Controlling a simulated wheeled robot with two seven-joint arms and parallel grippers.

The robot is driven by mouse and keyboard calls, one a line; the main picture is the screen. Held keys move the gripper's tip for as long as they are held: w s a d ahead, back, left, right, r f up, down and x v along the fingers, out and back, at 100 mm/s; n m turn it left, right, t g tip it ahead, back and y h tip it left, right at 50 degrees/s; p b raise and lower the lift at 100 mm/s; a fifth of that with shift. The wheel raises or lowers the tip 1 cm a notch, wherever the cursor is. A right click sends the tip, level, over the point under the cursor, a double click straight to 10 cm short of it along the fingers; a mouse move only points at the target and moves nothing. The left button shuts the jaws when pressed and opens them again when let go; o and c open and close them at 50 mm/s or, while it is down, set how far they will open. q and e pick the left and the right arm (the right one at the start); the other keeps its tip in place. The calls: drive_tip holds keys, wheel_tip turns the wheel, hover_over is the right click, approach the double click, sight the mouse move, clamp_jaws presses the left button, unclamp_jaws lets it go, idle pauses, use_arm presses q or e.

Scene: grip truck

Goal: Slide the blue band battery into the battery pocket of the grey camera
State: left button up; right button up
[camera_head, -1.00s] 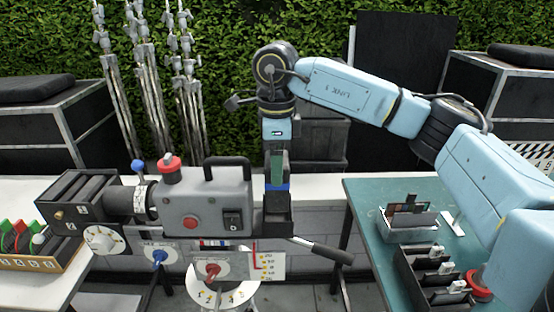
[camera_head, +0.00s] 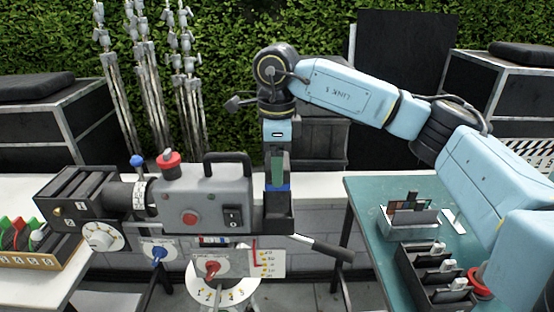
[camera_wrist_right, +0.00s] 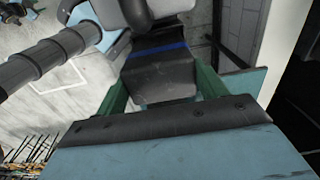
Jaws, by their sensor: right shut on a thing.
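The grey camera (camera_head: 208,203) sits left of centre in the head view, with a black battery pocket (camera_head: 279,215) at its right end. My right gripper (camera_head: 277,172) points down over this pocket from above. It is shut on the blue band battery (camera_head: 278,187), whose blue band shows just at the pocket's top. The battery's lower part is hidden, so its depth in the pocket cannot be told. In the right wrist view the dark battery (camera_wrist_right: 160,80) lies between the green fingers, with its blue band beyond. My left gripper is out of view.
A black pan handle (camera_head: 325,250) sticks out right below the pocket. A teal table (camera_head: 365,205) at the right carries a grey tray (camera_head: 408,232) and a black rack (camera_head: 410,280) with several items. A box (camera_head: 45,262) of coloured items stands at the left.

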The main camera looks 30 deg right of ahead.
drive_tip(key=shift+f, duration=0.2)
idle(0.5)
drive_tip(key=shift+f+b, duration=1.55)
drive_tip(key=shift+f, duration=0.45)
drive_tip(key=o, duration=1.8)
drive_tip(key=shift+c, duration=0.2)
wheel_tip(320, 180, up, 14)
drive_tip(key=shift+f+p, duration=0.25)
drive_tip(key=shift+p, duration=0.2)
